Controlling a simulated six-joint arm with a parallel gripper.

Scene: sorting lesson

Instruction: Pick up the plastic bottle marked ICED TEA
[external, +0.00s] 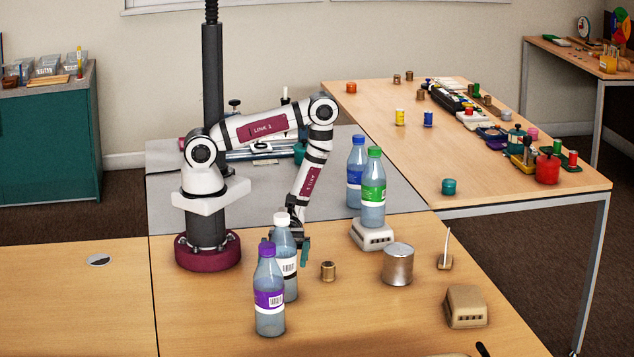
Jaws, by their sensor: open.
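Several plastic bottles stand upright on the wooden table. A purple-capped bottle (269,299) with a purple label is nearest. A white-capped bottle (284,244) with a white label stands just behind it. A green-capped bottle (373,191) with a green label and a blue-capped bottle (356,171) with a blue label stand further back, to the right. The label words are too small to read, so I cannot tell which is marked ICED TEA. My gripper (301,246) is low, pointing down beside the white-capped bottle's right side. It is open, and partly hidden by that bottle; no bottle looks held.
A beige box (372,237) sits at the foot of the green-capped bottle. The table's left part is mostly clear.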

